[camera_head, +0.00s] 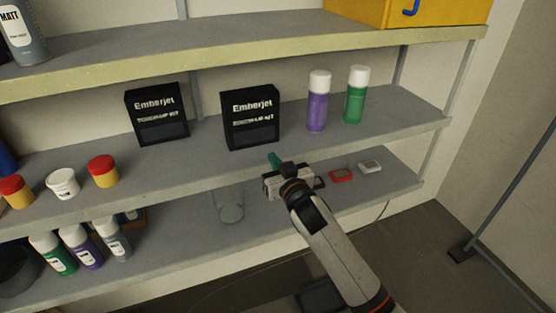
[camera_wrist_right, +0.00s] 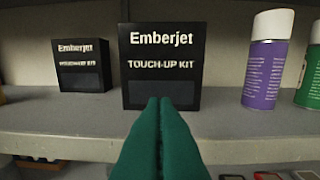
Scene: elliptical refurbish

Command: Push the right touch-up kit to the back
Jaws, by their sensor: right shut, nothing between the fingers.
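The right touch-up kit (camera_head: 250,117) is a black upright box marked Emberjet on the middle shelf (camera_head: 215,163). It stands near the front edge, and in the right wrist view the kit (camera_wrist_right: 160,50) is straight ahead. A second black touch-up kit (camera_head: 157,113) stands to its left and shows smaller in the wrist view (camera_wrist_right: 82,66). My right gripper (camera_head: 275,159) is at the shelf's front edge, just in front of the right kit. Its green fingers (camera_wrist_right: 160,105) are shut and empty, and overlap the box's lower front in the wrist view; contact cannot be told. My left gripper is not in view.
A purple spray can (camera_head: 318,103) and a green one (camera_head: 355,97) stand right of the kit. Red-lidded and white jars (camera_head: 62,184) stand at the shelf's left. Free shelf lies behind the right kit. The upper shelf (camera_head: 240,45) is overhead.

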